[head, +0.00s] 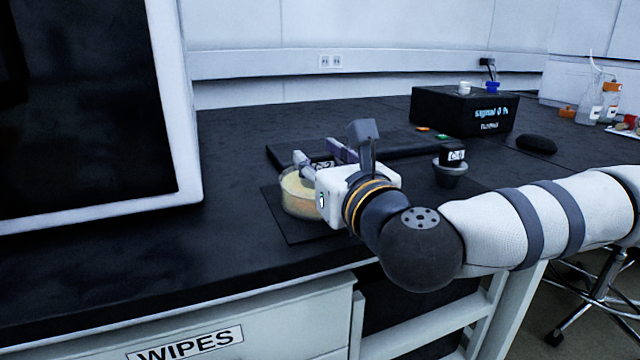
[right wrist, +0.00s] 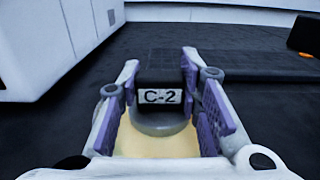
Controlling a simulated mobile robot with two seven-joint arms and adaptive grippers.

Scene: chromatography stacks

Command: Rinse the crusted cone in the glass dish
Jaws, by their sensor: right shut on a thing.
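My right gripper (head: 318,162) is shut on a grey cone with a black block labelled C-2 (right wrist: 161,97). In the right wrist view, the purple finger pads stand on both sides of it. The round glass dish (head: 298,197) with pale yellow contents sits on a dark mat, directly under the gripper. The cone is over or in the dish; how deep it reaches is hidden, and any crust is too small to tell. My left gripper is not in view.
A second grey cone (head: 451,178) with a labelled black block stands to the right. A black box (head: 464,112) with a lit readout stands behind it. A large white-framed cabinet (head: 175,100) blocks the left. Bottles (head: 590,110) stand at the far right. The front left bench is clear.

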